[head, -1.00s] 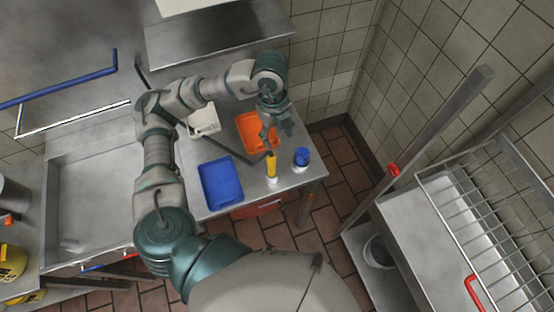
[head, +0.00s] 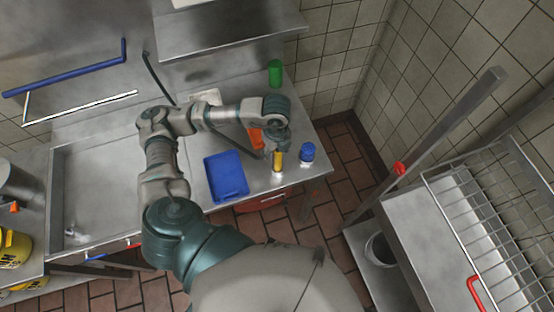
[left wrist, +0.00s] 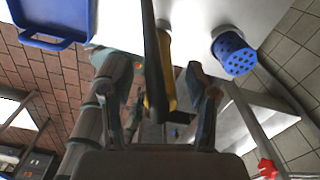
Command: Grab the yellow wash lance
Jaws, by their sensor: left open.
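The yellow wash lance (head: 278,161) is near the right end of the steel counter, with its upper part hidden by my left gripper (head: 278,150) in the head view. In the left wrist view its yellow handle (left wrist: 164,56) runs between the two fingers of my left gripper (left wrist: 160,84), partly covered by a dark bar across the middle. The left gripper is open, with a finger on each side of the yellow part; I cannot tell whether either touches it. My right gripper is not in view.
A blue perforated-top container (head: 308,152) stands close to the right, also in the left wrist view (left wrist: 233,54). A green cylinder (head: 275,73) is at the back. A sink (head: 105,190) is left.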

